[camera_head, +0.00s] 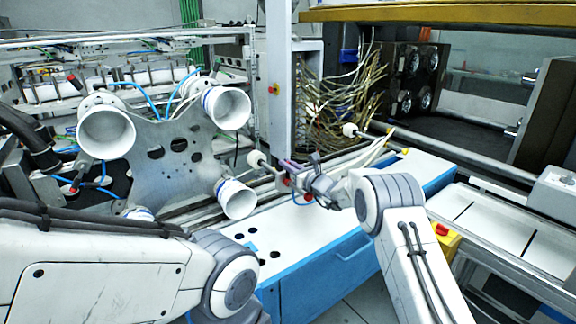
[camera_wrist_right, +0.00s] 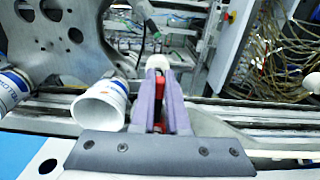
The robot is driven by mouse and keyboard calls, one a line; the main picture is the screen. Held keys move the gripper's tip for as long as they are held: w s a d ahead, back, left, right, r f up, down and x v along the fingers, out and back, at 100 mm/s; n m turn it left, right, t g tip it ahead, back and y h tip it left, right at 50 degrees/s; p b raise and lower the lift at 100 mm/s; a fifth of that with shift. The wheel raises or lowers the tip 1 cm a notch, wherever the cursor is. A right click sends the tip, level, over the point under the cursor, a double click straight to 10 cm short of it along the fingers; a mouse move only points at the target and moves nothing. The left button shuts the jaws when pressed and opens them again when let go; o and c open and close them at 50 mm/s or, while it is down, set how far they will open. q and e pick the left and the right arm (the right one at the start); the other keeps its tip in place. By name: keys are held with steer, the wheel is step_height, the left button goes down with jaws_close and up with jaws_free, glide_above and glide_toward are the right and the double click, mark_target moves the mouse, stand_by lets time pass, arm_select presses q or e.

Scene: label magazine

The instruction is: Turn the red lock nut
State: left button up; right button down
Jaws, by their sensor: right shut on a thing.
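The red lock nut (camera_wrist_right: 160,83) shows in the wrist view as a small red piece between the purple fingers of my right gripper (camera_wrist_right: 161,77). The fingers are shut on it and hide most of it. A white round knob (camera_wrist_right: 157,62) is just beyond the fingertips. In the head view my right gripper (camera_head: 288,172) reaches left to the rod behind the white knob (camera_head: 256,159), and a bit of the red nut (camera_head: 286,181) shows there. My left arm crosses the lower left, but its gripper is out of the picture.
A grey plate (camera_head: 178,180) with several white cups, one of them the lower right cup (camera_head: 238,199), stands left of my right gripper. A blue and white cabinet (camera_head: 318,262) is below it. A second white knob (camera_head: 350,130) and loose cables (camera_head: 345,95) are behind.

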steer(key=shift+d, duration=0.1)
stand_by(0.8)
steer(key=shift+w+d+f+m+b, duration=0.1)
steer(key=shift+w+d+m+b, duration=0.25)
steer(key=shift+m+b, duration=0.45)
steer(key=shift+w+d+f+m+b, duration=0.15)
steer(key=shift+w+d+m+b, duration=0.2)
steer(key=shift+m, duration=0.55)
steer(key=shift+w+d+f+m+b, duration=0.15)
steer(key=shift+d+m, duration=0.25)
steer(key=shift+m, duration=0.5)
steer(key=shift+w+d+f+m+b, duration=0.2)
steer(key=shift+w+d+m, duration=0.15)
steer(key=shift+m, duration=0.55)
steer(key=shift+d, duration=0.1)
steer(key=c, duration=0.9)
jaws_free()
steer(key=shift+s, duration=0.1)
